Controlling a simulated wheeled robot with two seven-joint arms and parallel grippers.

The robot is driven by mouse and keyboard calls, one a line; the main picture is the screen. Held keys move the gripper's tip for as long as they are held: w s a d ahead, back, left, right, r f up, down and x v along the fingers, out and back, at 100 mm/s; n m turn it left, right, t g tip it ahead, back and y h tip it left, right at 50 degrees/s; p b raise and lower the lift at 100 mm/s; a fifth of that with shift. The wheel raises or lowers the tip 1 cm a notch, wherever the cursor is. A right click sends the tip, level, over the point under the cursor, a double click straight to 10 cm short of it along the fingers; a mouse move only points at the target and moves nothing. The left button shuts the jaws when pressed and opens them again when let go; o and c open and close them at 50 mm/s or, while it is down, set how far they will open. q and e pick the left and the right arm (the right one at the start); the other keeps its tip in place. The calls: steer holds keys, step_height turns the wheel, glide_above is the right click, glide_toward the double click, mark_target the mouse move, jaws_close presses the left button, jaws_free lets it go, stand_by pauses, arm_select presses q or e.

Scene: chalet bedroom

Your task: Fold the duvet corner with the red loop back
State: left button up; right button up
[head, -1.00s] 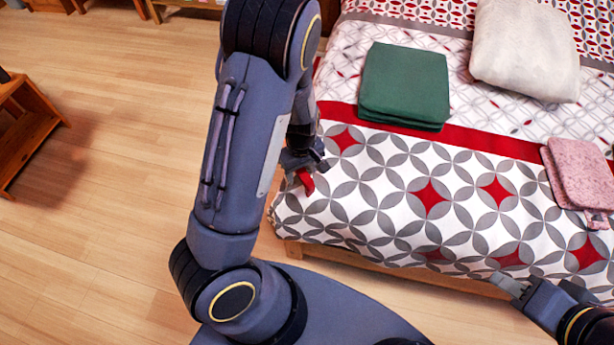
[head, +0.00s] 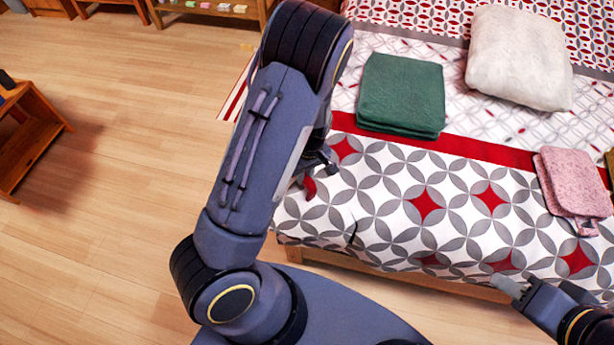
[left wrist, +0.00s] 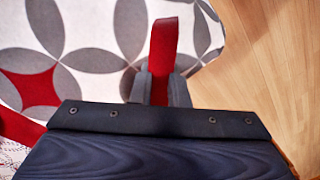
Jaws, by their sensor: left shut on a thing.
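The duvet (head: 400,190) has a white, grey and red circle pattern and covers the bed. Its red loop (head: 309,187) shows at the bed's left edge, partly behind my left arm. My left gripper (head: 318,167) is at that corner, mostly hidden by my arm in the head view. In the left wrist view, the red loop (left wrist: 163,45) stands between the two grey fingertips (left wrist: 160,88), which are shut on it. The duvet's patterned cloth lies just beyond. My right gripper (head: 510,287) is by the bed's front edge, away from the loop; its finger gap is unclear.
A folded green blanket (head: 402,95) lies on the bed near the corner. A white pillow (head: 518,60) and folded pink cloth (head: 572,183) lie further right. A wooden shelf (head: 30,135) stands at the left. The floor (head: 110,240) between is clear.

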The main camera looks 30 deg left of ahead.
arm_select(q)
steer(key=shift+w+d+r, duration=0.1)
steer(key=shift+w+r, duration=0.1)
steer(key=shift+r, duration=0.15)
steer(key=shift+f, duration=0.15)
arm_select(e)
steer(key=shift+r, duration=0.45)
